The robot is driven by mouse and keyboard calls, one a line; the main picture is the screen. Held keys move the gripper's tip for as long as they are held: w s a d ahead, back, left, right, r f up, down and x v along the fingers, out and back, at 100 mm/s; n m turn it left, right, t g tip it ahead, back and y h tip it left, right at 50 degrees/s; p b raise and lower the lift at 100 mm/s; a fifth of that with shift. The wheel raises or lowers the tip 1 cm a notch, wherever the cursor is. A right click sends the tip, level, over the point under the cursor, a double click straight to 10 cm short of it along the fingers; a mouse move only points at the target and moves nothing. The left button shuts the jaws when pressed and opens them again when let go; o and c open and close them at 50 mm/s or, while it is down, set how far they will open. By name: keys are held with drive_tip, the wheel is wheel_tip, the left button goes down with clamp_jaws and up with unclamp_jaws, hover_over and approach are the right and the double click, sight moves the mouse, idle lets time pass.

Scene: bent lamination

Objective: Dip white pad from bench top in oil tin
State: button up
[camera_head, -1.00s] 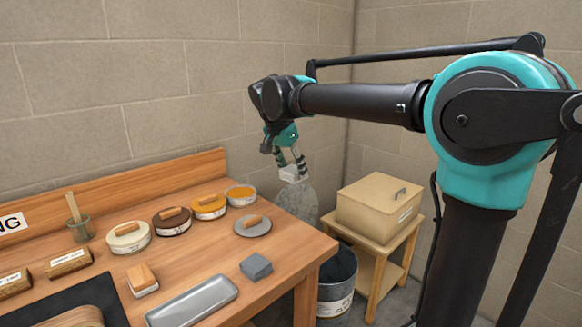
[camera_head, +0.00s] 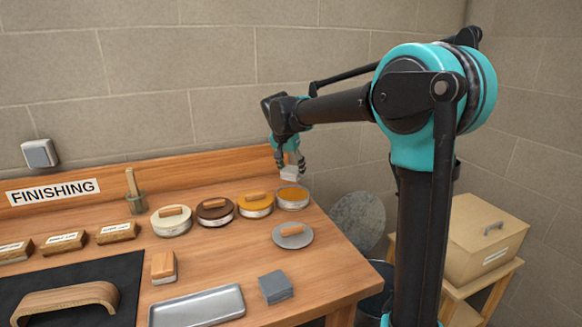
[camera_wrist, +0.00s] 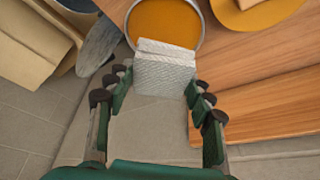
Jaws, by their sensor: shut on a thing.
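My gripper (camera_head: 288,161) is shut on the white pad (camera_head: 291,174), which hangs below its fingers. In the wrist view the textured white pad (camera_wrist: 165,75) sits between the fingertips of my gripper (camera_wrist: 152,92). The open oil tin (camera_head: 292,197), filled with orange-yellow liquid, stands at the back right of the bench top. The pad is above and slightly behind it in the head view. In the wrist view the oil tin (camera_wrist: 165,22) lies just beyond the pad, which overlaps its rim. The pad looks apart from the liquid.
Several lidded tins, including a yellow one (camera_head: 256,204), stand left of the oil tin. A loose grey lid (camera_head: 292,235) with a wooden handle lies in front. A metal tray (camera_head: 197,306) and grey block (camera_head: 275,286) are nearer. A beige box (camera_head: 484,240) stands right, off the bench.

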sight(292, 180)
drive_tip(key=shift+d+f, duration=0.1)
drive_tip(key=shift+f, duration=3.8)
drive_tip(key=shift+r, duration=0.1)
drive_tip(key=shift+r, duration=1.4)
drive_tip(key=shift+r, duration=2.5)
drive_tip(key=shift+s, duration=0.15)
